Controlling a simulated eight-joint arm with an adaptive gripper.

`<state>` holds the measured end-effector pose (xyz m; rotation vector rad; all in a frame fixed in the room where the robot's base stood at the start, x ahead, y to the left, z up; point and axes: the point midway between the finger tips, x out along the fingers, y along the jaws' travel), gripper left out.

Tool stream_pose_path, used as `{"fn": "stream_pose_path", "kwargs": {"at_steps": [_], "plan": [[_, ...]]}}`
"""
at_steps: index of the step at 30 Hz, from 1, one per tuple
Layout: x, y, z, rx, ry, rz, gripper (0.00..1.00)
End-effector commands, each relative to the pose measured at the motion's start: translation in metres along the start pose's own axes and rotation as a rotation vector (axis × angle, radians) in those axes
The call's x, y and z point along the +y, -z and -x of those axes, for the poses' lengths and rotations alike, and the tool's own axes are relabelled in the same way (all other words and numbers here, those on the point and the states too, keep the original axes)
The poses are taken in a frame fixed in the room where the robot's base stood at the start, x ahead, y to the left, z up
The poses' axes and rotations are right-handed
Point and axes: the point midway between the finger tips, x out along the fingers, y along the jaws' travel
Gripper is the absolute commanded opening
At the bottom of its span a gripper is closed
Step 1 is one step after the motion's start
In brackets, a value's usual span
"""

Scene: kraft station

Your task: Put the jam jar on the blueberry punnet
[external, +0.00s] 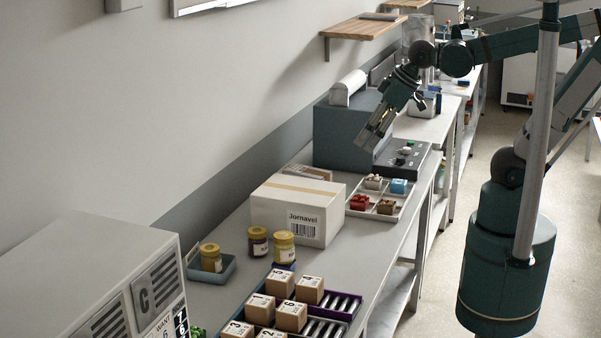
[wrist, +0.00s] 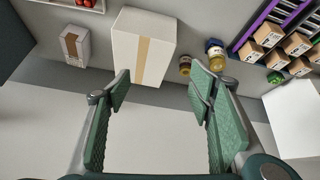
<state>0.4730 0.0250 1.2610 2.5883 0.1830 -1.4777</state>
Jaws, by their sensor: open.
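A dark jar with a yellow lid (external: 258,241), which looks like the jam jar, stands on the bench beside the cardboard box; in the wrist view a dark jar (wrist: 186,64) shows near the right finger. A yellow jar (external: 284,245) stands beside it.
A cardboard box (external: 293,217) stands between my gripper and the jars. A purple rack (external: 345,311) with several numbered blocks lies in front. A divided tray (external: 400,205) and a dark machine (external: 340,135) are farther back. A grey cabinet (external: 105,270) fills the near left.

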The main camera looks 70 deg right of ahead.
Motion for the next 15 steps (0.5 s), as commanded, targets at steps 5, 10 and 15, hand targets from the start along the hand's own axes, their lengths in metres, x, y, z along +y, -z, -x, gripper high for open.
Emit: {"fn": "stream_pose_path", "kwargs": {"at_steps": [5,10,15], "plan": [[0.010,-0.019,0.010,0.043,-0.021,-0.097,0.53],[0.016,-0.030,0.016,0.073,-0.032,-0.163,0.53],[0.018,-0.035,0.018,0.086,-0.037,-0.192,0.53]]}}
